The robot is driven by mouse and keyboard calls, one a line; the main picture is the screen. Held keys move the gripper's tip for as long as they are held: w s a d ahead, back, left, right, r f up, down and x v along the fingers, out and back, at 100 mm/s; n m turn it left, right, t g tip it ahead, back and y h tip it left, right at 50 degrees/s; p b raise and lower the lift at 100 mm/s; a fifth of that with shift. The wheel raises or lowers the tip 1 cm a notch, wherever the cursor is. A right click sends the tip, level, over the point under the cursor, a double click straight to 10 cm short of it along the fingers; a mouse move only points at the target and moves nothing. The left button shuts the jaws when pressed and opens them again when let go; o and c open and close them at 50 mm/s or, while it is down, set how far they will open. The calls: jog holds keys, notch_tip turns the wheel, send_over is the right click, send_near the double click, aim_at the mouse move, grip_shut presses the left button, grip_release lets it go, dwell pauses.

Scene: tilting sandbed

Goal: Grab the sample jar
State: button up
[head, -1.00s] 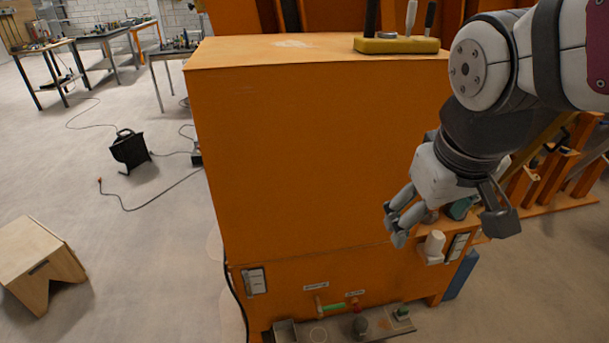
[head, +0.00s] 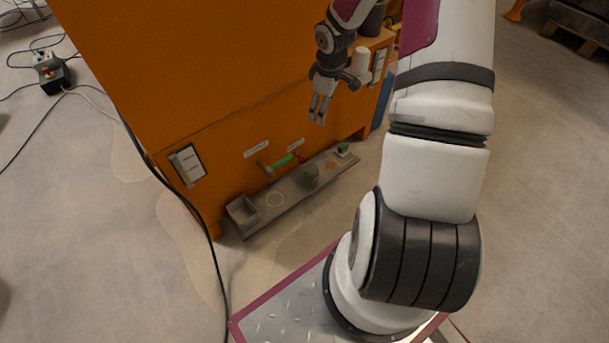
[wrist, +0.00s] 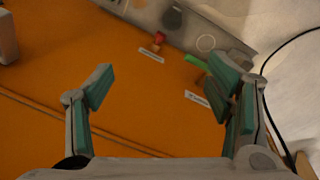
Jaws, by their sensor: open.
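My gripper (head: 318,112) is open and empty, pointing down in front of the orange cabinet, above the low grey ledge. Its two fingers with green pads also show wide apart in the wrist view (wrist: 165,100). A small dark grey round object (head: 310,176), possibly the sample jar, stands on the ledge below my gripper. It shows at the top of the wrist view (wrist: 172,17), beyond the fingers and apart from them. I cannot tell for sure that it is the jar.
The grey ledge (head: 292,203) holds an open box (head: 242,212) at its left end and a small green-topped item (head: 343,149). A green valve handle (head: 282,162) and a red one (head: 301,157) stick out above it.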

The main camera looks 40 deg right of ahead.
aim_at(314, 171)
jog(key=w+f+y+b, duration=0.1)
jog(key=f+b, duration=0.2)
jog(key=f, duration=0.9)
jog(key=f+t+y+b, duration=0.1)
jog(key=f+b, duration=0.2)
jog(key=f, duration=0.9)
jog(key=w+f+t+y+b, duration=0.1)
jog(key=f+b, duration=0.3)
jog(key=f, duration=0.7)
jog(key=shift+w+a+f, duration=0.1)
jog(key=shift+w+f, duration=0.2)
jog(key=shift+f, duration=0.1)
jog(key=shift+w+b+x, duration=0.15)
jog(key=shift+b+x, duration=0.6)
jog(key=shift+x, duration=0.65)
jog(key=shift+w+b+x, duration=0.15)
jog(key=shift+b+x, duration=0.6)
jog(key=shift+x, duration=0.7)
jog(key=shift+a+r, duration=0.1)
jog(key=shift+r, duration=0.1)
jog(key=c, duration=1.3)
